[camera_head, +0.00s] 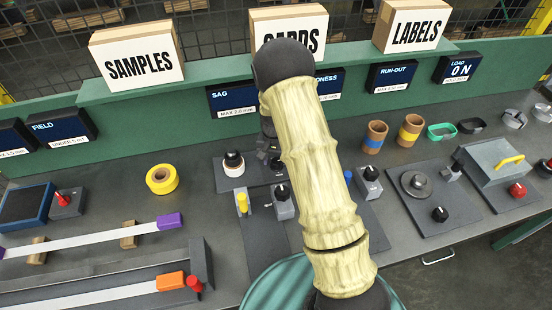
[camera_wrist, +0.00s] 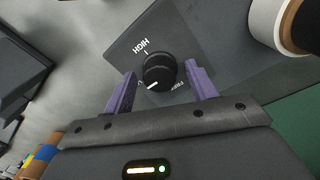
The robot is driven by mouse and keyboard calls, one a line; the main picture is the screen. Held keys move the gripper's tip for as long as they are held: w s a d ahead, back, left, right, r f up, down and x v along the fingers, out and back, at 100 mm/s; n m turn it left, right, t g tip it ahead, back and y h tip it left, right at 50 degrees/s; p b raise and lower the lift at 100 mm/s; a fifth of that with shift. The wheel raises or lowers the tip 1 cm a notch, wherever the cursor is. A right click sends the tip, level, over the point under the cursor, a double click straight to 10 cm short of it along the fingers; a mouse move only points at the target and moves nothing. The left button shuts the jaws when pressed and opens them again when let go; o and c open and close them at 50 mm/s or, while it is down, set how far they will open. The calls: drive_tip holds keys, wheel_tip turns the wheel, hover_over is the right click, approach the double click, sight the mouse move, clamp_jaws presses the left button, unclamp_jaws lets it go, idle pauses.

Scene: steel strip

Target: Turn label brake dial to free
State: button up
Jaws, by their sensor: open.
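A black round dial (camera_wrist: 160,70) sits on a dark grey plate in the wrist view. Its white pointer line aims to the lower left, toward a label mostly hidden by a finger. "HIGH" is printed upside down above the dial, and a partly covered word starting like "FREE" is at its lower right. My gripper (camera_wrist: 161,78) is open, with one purple finger on each side of the dial; whether they touch it is unclear. In the head view my arm hides most of the gripper, and this dial cannot be made out clearly.
A white roll with a brown core (camera_wrist: 273,25) stands close by at the upper right of the wrist view. In the head view, other black knobs (camera_head: 282,191) and a yellow post (camera_head: 242,203) stand nearby. A LABELS box (camera_head: 412,27) is on the shelf.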

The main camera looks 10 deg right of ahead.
drive_tip(key=c, duration=1)
drive_tip(key=shift+n, duration=0.4)
drive_tip(key=n+b, duration=0.1)
drive_tip(key=n, duration=0.7)
drive_tip(key=shift+b, duration=0.4)
drive_tip(key=n, duration=0.4)
drive_tip(key=shift+r+t, duration=0.15)
drive_tip(key=shift+t, duration=0.15)
drive_tip(key=n+p, duration=0.1)
drive_tip(key=n, duration=0.4)
